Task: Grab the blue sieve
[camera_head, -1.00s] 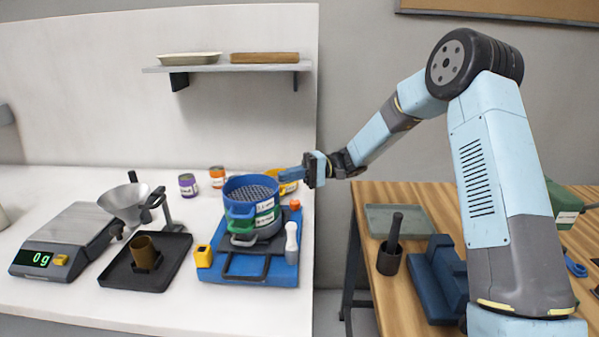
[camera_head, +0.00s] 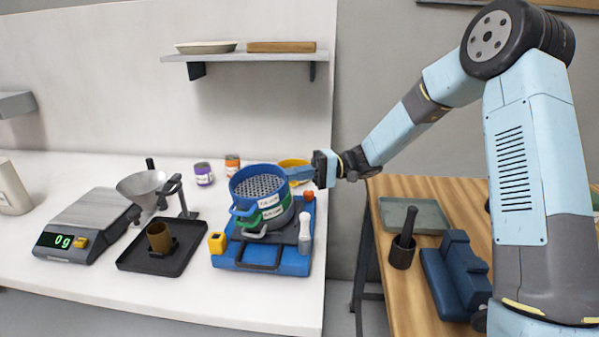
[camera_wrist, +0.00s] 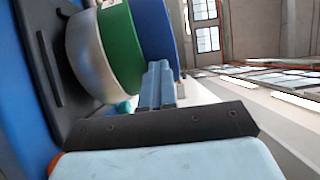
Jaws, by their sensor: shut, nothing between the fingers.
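The blue sieve (camera_head: 243,186) is the top ring of a round stack, with a mesh inside and a blue handle at its front left. A green sieve (camera_head: 275,212) and a grey pan lie under it, on a blue shaker base (camera_head: 290,262). My gripper (camera_head: 292,174) is shut and empty at the right side of the blue sieve's rim. In the wrist view, the fingers (camera_wrist: 158,84) are together close to the blue sieve (camera_wrist: 153,35) and the green sieve (camera_wrist: 122,40). Whether they touch the stack is unclear.
A white-handled tool (camera_head: 305,232), a yellow block (camera_head: 217,243) and a red knob (camera_head: 309,196) are around the base. A yellow bowl (camera_head: 294,163) sits behind my gripper. A funnel stand (camera_head: 189,207), black tray (camera_head: 135,259) and scale (camera_head: 85,225) stand left. A shelf (camera_head: 245,57) hangs above.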

